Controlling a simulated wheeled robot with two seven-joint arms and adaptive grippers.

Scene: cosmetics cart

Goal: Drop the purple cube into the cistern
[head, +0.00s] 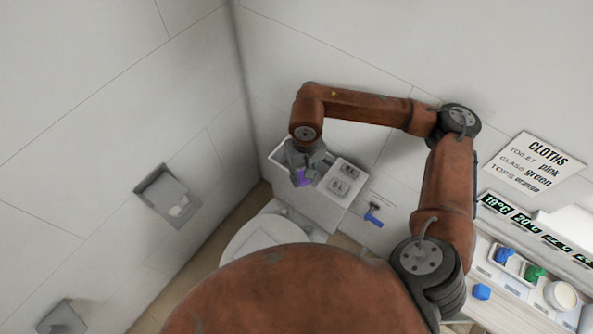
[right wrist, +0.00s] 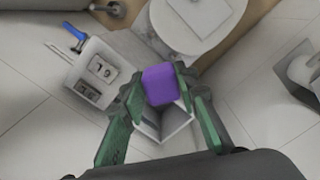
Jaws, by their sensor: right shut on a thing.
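My right gripper (head: 302,177) is over the open cistern (head: 322,213) in the head view, with its fingers pointing down. It is shut on the purple cube (head: 304,179). In the right wrist view the purple cube (right wrist: 162,85) sits between the two fingertips (right wrist: 158,92). The open, light-walled cistern (right wrist: 178,123) shows below and behind it, partly hidden by the cube and fingers. The cube appears to be above the opening; its exact height over the rim is hard to tell. My left gripper is not in view.
A panel with two buttons (head: 343,179) lies beside the opening. The toilet (head: 258,236) stands in front. A paper holder (head: 168,196) is on the left wall. A shelf (head: 511,284) holds blue and green items.

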